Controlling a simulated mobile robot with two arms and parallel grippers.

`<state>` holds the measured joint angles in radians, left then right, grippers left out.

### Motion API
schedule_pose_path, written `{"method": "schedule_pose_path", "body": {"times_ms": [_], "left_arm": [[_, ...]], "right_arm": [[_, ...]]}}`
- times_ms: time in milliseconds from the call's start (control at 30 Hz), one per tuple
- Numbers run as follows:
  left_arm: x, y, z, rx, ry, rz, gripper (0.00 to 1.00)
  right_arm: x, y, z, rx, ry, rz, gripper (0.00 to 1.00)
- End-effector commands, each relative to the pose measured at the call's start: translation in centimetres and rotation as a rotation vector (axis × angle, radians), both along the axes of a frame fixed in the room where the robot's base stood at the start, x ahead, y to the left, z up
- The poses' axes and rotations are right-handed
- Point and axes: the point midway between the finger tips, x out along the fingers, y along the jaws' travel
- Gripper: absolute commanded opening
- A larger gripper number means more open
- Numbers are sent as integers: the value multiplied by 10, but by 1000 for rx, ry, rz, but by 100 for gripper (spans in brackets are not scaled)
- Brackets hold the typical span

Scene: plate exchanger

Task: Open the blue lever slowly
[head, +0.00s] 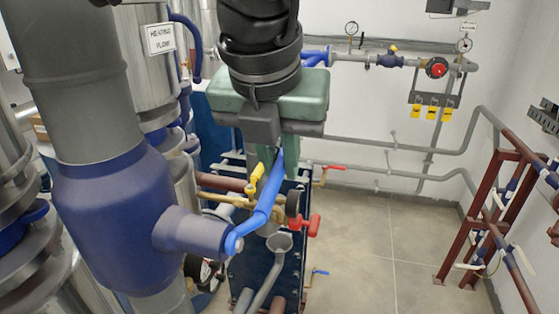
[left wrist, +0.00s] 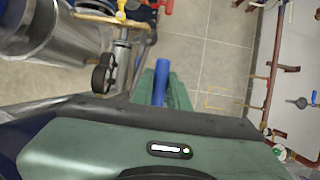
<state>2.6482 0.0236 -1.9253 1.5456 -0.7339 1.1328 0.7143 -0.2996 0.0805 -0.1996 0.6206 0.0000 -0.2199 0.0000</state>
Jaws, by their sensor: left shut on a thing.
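The blue lever (head: 262,212) is a bright blue bar. It runs from the stem of a large dark blue valve body (head: 118,215) on a thick grey pipe, slanting up and right to my left gripper (head: 281,168). The gripper comes down from above, with its green fingers shut on the lever's free end. In the left wrist view the lever's blue end (left wrist: 161,82) shows between the green fingers. The fingertips are partly hidden in the head view. My right gripper is in neither view.
Close to the lever are a brass valve with a yellow handle (head: 255,178), a red handle (head: 304,225) and a grey funnel (head: 279,242). Metal-clad pipes crowd the left. Open tiled floor (head: 385,250) lies right, before a dark red pipe frame (head: 480,215).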

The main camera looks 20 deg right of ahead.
Motion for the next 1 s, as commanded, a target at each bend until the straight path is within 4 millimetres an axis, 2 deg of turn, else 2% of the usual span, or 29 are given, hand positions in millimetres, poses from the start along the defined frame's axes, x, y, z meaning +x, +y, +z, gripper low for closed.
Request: {"method": "schedule_pose_path", "body": {"times_ms": [200, 300, 633, 667, 700, 733, 1000], "left_arm": [[4, -2, 5, -54, -75, 1, 0], [4, -2, 12, -74, -104, 2, 0], [4, -2, 20, -80, -114, 2, 0], [4, -2, 20, -80, -114, 2, 24], [4, -2, 19, -79, -113, 1, 35], [4, -2, 19, -79, -112, 1, 37], [3, -2, 17, -75, -109, 0, 37]], "right_arm": [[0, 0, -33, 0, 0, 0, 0], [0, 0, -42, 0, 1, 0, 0], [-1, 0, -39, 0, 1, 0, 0], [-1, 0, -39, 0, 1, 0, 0], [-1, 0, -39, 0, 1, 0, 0], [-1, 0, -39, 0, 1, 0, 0], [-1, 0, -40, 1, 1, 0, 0]]}}
